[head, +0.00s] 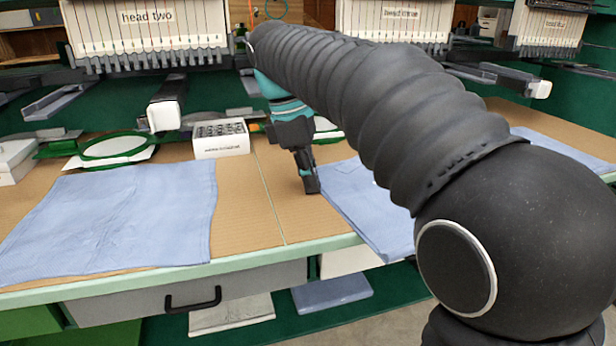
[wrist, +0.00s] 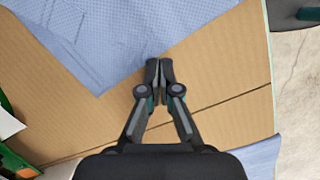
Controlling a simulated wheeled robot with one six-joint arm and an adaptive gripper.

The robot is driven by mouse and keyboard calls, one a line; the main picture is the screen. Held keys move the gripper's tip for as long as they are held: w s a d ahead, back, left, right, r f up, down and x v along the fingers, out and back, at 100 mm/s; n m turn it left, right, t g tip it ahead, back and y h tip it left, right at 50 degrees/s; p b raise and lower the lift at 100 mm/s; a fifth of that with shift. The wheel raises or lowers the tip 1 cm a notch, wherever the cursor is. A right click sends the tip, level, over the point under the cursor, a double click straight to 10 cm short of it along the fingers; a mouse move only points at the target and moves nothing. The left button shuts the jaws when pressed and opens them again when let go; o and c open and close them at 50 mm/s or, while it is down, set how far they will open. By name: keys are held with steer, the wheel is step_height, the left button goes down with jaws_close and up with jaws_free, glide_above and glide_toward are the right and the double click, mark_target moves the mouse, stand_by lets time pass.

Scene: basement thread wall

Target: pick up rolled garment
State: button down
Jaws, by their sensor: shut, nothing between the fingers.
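I cannot make out a rolled garment in either view. Light blue cloths lie flat on the tan tabletop: one at left (head: 120,215) and one at right (head: 350,195), the latter partly hidden behind my arm. My gripper (head: 313,190) points down at the left edge of the right cloth. In the wrist view my gripper (wrist: 159,68) is shut and empty, its tips at the corner of a blue cloth (wrist: 120,35). I cannot tell whether the tips touch it. A cloth corner (wrist: 265,155) also shows at lower right.
A white box (head: 221,140) with dark round holes stands behind the cloths, beside a green hoop (head: 112,147). Machine heads (head: 148,30) and arms overhang the back. A grey drawer (head: 190,297) is below. Folded white (head: 232,315) and blue (head: 332,292) pieces lie low down.

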steer(key=shift+s+d+r, duration=0.1)
steer(key=shift+d+r, duration=0.15)
steer(key=shift+d, duration=0.3)
steer(key=shift+d+f, duration=0.2)
steer(key=shift+d, duration=0.1)
